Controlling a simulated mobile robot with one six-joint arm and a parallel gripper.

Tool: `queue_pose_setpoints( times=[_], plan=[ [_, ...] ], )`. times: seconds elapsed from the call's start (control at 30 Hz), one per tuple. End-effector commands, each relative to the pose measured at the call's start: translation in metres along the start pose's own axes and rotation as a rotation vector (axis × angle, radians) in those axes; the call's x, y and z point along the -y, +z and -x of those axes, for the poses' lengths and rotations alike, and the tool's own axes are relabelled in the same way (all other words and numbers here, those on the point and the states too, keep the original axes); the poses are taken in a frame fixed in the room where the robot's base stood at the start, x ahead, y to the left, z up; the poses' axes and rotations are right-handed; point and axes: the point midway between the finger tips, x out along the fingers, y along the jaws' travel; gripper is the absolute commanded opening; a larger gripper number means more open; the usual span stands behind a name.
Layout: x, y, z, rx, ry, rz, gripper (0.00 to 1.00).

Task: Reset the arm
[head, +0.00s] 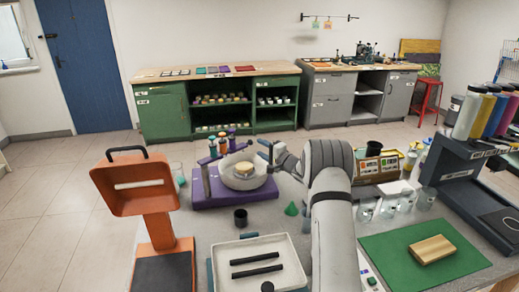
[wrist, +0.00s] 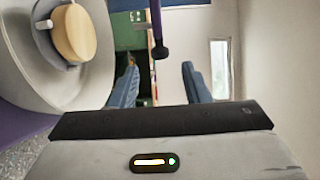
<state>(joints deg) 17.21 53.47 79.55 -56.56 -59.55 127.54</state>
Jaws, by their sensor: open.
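My gripper (head: 268,156) is raised over the grey worktop at the end of my bent arm, just right of a white bowl (head: 243,182) on a purple stand. Its two blue-grey fingers show in the wrist view (wrist: 158,85), apart from each other with nothing between them. The white bowl also shows at the left of the wrist view (wrist: 100,70), close beside the left finger. A round tan piece (wrist: 73,33) sits inside the bowl, apart from the fingers. A dark-tipped rod (wrist: 159,50) shows beyond the gap between the fingers.
An orange stand (head: 148,185) is at the left. A white tray (head: 225,251) with black bars lies in front. A wooden block (head: 432,249) rests on a green mat (head: 385,250) at the right. Clear jars (head: 366,211) and a green cone (head: 291,209) stand near my arm.

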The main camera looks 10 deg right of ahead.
Motion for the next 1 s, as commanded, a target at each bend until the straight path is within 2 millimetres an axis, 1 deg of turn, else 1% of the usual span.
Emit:
queue_pose_setpoints(
  times=[0.23,0.33,0.37,0.47,0.5,0.57,0.6,0.67,0.7,0.77,0.87,0.97,1.0],
  plan=[
    [0.001,0.001,-0.001,0.0,0.001,0.002,0.43],
    [0.009,0.001,0.0,-0.023,0.013,0.031,0.43],
    [0.014,0.001,0.0,-0.037,0.02,0.051,0.43],
    [0.039,0.003,0.005,-0.11,0.067,0.147,0.43],
    [0.051,0.005,0.008,-0.147,0.096,0.198,0.43],
    [0.068,0.008,0.017,-0.203,0.153,0.277,0.43],
    [0.078,0.011,0.024,-0.236,0.196,0.329,0.43],
    [0.091,0.018,0.037,-0.279,0.265,0.401,0.43],
    [0.099,0.022,0.047,-0.303,0.313,0.446,0.43],
    [0.11,0.032,0.064,-0.329,0.391,0.51,0.43],
    [0.123,0.051,0.096,-0.349,0.527,0.606,0.43],
    [0.131,0.076,0.133,-0.337,0.669,0.69,0.43],
    [0.133,0.087,0.148,-0.322,0.726,0.719,0.43]
  ],
)
